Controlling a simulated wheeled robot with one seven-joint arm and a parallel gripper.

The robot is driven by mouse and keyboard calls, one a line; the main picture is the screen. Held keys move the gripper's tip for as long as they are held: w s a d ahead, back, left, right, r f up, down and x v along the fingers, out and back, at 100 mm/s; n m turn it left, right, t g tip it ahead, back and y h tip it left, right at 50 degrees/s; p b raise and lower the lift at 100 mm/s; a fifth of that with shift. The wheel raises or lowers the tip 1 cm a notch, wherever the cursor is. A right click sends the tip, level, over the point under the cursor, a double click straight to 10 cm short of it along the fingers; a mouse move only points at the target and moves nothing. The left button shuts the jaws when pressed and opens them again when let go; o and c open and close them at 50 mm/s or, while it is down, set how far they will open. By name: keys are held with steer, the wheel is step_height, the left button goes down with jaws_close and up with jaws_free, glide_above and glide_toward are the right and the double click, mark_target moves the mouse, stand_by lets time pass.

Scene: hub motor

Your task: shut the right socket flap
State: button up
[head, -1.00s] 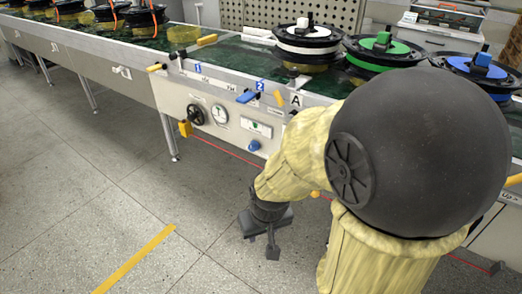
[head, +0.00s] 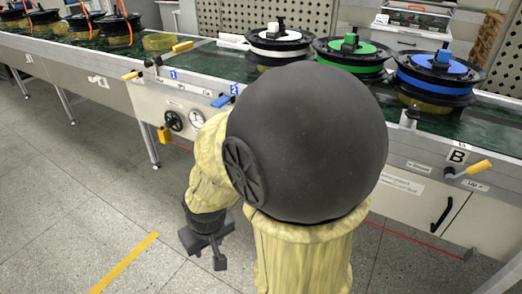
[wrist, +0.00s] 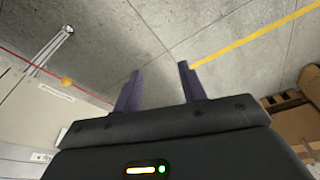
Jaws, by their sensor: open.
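I cannot make out the right socket flap in either current view; my arm covers part of the bench front in the head view. A small yellow fitting (head: 164,134) sits on the bench front, left of my arm, and I cannot tell whether it is a flap. My gripper (head: 204,252) hangs low over the floor in front of the bench. In the wrist view my gripper (wrist: 158,70) has its two dark fingers apart, with only floor between them.
The conveyor bench (head: 98,88) crosses the view, carrying several spool-like motors, including a green one (head: 352,50) and a blue one (head: 440,70). A yellow-handled crank (head: 474,169) sticks out at right. Cardboard boxes (wrist: 292,118) stand right in the wrist view. Floor is open at left.

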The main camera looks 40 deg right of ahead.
steer(key=shift+o, duration=0.9)
steer(key=w+d+f+n+g+h+p, duration=0.3)
steer(key=w+d+n+h+p, duration=0.2)
steer(key=d, duration=0.4)
steer(key=w+d+f+n+g+h+p, duration=0.2)
steer(key=w+d+f+n+h+p, duration=0.3)
steer(key=d, duration=0.5)
steer(key=w+d+n+t+h+p, duration=0.3)
steer(key=w+n+t+h, duration=0.3)
steer(key=w+n+t, duration=0.3)
steer(key=w+d+n, duration=0.1)
steer(key=w+n, duration=0.2)
steer(key=w, duration=0.1)
steer(key=shift+f+n+h+p, duration=0.3)
steer(key=shift+p, duration=0.05)
steer(key=shift+w+d, duration=0.1)
steer(key=shift+d, duration=0.05)
steer(key=b+x, duration=0.3)
steer(key=x, duration=1.4)
